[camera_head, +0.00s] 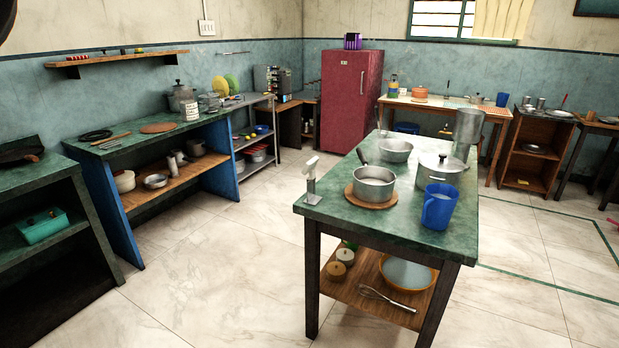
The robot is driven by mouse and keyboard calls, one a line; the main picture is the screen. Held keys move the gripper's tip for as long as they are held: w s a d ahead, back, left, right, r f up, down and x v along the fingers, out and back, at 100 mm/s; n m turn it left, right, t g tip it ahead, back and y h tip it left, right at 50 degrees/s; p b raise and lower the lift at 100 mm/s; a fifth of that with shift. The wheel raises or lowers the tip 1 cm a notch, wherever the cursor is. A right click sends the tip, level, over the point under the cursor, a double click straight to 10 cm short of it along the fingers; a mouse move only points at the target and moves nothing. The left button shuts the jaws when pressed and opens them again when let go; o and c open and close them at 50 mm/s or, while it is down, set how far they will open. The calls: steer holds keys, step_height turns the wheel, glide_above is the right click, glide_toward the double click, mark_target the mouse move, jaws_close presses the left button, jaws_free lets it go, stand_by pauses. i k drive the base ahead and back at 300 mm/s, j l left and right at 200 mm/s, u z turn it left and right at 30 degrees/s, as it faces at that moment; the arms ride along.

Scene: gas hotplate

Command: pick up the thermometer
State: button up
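A slim white upright object (311,178) with an angled top stands at the left corner of the green-topped table (328,205). It may be the thermometer, but it is too small to be sure. It stands apart from the open saucepan (374,184) to its right. I see no other thing that I can clearly tell as a thermometer. My gripper is not in view.
The green table also holds a lidded pot (441,170), a blue jug (438,207) and another pan (396,150). Its lower shelf holds a whisk (387,298) and jars. The tiled floor (215,265) left of it is clear. A red fridge (350,98) stands behind.

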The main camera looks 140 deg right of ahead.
mark_target(308, 168)
steer(key=z, duration=4.9)
